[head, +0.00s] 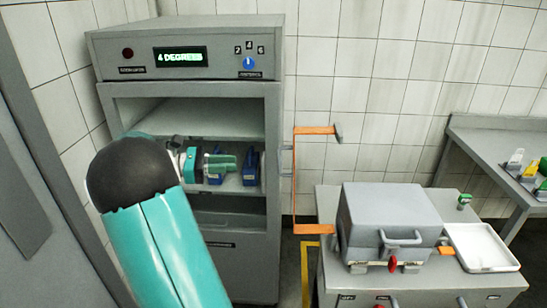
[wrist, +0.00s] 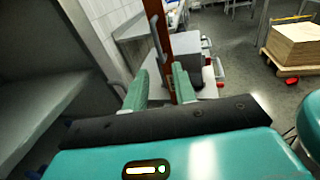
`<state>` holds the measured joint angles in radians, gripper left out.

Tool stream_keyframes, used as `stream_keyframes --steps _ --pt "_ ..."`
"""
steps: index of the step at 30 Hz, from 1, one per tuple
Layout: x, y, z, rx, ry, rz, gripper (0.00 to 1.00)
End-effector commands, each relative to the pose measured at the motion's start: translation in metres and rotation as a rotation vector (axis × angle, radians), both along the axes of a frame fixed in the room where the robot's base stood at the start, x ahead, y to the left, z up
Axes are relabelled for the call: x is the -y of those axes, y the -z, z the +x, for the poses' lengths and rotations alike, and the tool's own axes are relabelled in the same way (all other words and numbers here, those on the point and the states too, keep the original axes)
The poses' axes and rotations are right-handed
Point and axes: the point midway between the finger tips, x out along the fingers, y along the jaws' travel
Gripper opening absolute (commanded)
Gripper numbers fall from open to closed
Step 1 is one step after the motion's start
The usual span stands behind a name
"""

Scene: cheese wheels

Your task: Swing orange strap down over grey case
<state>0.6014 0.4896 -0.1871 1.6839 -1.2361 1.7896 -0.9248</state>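The grey case (head: 385,215) sits shut on a grey cabinet top at right, with a handle on its front. The orange strap (head: 296,185) stands upright left of the case, its upper arm reaching right to a grey end piece. A grey handle is on its left side. In the wrist view the strap (wrist: 160,40) runs between and beyond my fingertips, with the case (wrist: 192,50) behind it. My gripper (head: 222,163) is left of the strap in the head view. Its green fingers (wrist: 160,88) are apart; I see no grip on the strap.
A tall grey cabinet (head: 190,65) with open shelves stands behind my arm; blue items sit on its shelf. A white tray (head: 480,248) lies right of the case. A red knob (head: 392,264) is at the case's front. A side table (head: 490,150) is at far right.

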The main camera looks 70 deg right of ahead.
Motion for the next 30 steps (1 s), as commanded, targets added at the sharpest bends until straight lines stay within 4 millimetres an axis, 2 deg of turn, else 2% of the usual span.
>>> stream_keyframes --steps 3,8,24,30 --pt "0.012 0.001 -0.004 -0.064 0.021 0.001 0.27" --pt "0.018 0.0 -0.016 -0.074 0.025 0.001 0.27" --pt "0.057 0.0 -0.106 -0.07 0.021 0.001 0.27" --pt "0.065 0.0 -0.125 -0.07 0.018 0.001 0.27"
